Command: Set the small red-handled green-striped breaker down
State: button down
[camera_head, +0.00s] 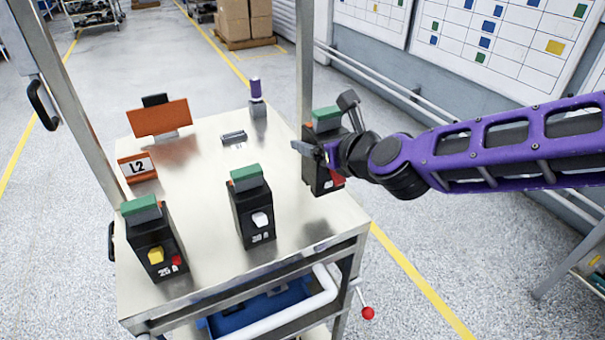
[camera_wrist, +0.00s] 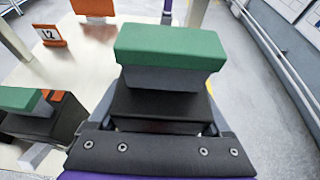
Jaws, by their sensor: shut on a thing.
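The held breaker is black with a green top band (camera_head: 326,116) and a red handle (camera_head: 337,179). It is upright at the right side of the metal table (camera_head: 205,185); I cannot tell if its base touches the top. My gripper (camera_head: 316,150) is shut on it from the right. In the wrist view its green top (camera_wrist: 170,48) fills the middle, and its front and handle are hidden.
A green-topped breaker with a white handle (camera_head: 254,210) stands to its left. Another with a yellow handle and red button (camera_head: 152,240) stands at front left. An L2 sign (camera_head: 137,168), orange panel (camera_head: 159,118) and purple-topped post (camera_head: 257,97) stand farther back.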

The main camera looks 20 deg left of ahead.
jog(key=shift+f, duration=3.4)
jog(key=shift+f, duration=0.15)
grip_release()
jog(key=shift+f, duration=0.1)
